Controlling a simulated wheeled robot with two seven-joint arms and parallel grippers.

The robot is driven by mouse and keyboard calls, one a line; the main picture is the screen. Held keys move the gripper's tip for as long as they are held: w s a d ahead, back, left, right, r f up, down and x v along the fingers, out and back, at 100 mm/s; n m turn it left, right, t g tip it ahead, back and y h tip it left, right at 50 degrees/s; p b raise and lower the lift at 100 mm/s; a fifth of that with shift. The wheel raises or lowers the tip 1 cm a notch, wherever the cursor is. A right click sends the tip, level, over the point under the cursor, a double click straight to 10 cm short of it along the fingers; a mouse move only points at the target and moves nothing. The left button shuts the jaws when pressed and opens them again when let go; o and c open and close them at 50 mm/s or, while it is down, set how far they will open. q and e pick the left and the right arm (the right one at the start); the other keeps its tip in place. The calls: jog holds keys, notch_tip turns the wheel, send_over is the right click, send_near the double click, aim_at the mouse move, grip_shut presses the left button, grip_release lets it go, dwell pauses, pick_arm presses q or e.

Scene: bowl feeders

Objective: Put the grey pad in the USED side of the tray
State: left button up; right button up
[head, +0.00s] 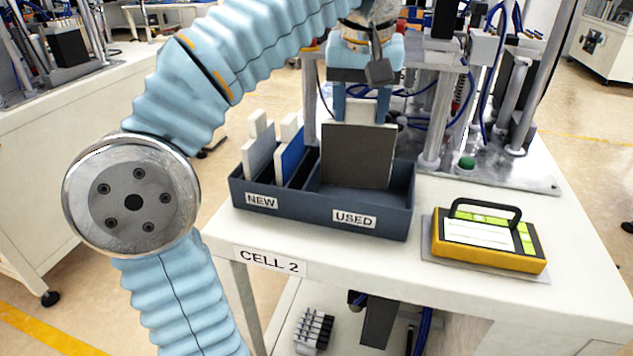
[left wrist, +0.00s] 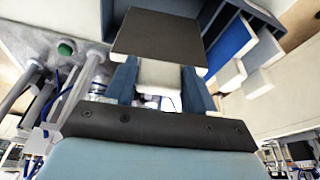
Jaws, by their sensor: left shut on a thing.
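The grey pad (head: 357,156) is a dark, flat square with a pale tab at its top. My left gripper (head: 355,108) is shut on that tab and holds the pad upright over the USED side of the tray (head: 372,226). The pad's lower edge is within or just behind the tray's front wall; I cannot tell whether it touches the floor. In the left wrist view the pad (left wrist: 160,38) hangs between the fingers (left wrist: 160,80). The NEW side, at left, holds a grey pad (head: 259,154) and a blue pad (head: 290,158). My right gripper is not in view.
A yellow device with a black handle (head: 488,240) lies right of the tray on the white table (head: 560,270). Machine posts, blue hoses and a green button (head: 466,163) stand behind. A CELL 2 label (head: 269,262) is on the table's front edge.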

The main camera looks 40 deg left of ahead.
aim_at(359, 137)
pick_arm(q)
notch_tip(359, 137, down, 4)
jog(key=shift+r+b, duration=0.1)
jog(key=shift+b, duration=0.6)
jog(key=shift+f+b, duration=0.35)
jog(key=shift+f, duration=0.05)
jog(key=o, duration=1.4)
jog(key=p+v, duration=0.2)
jog(key=v, duration=0.5)
jog(key=shift+d+r, duration=0.1)
jog(key=shift+r, duration=0.2)
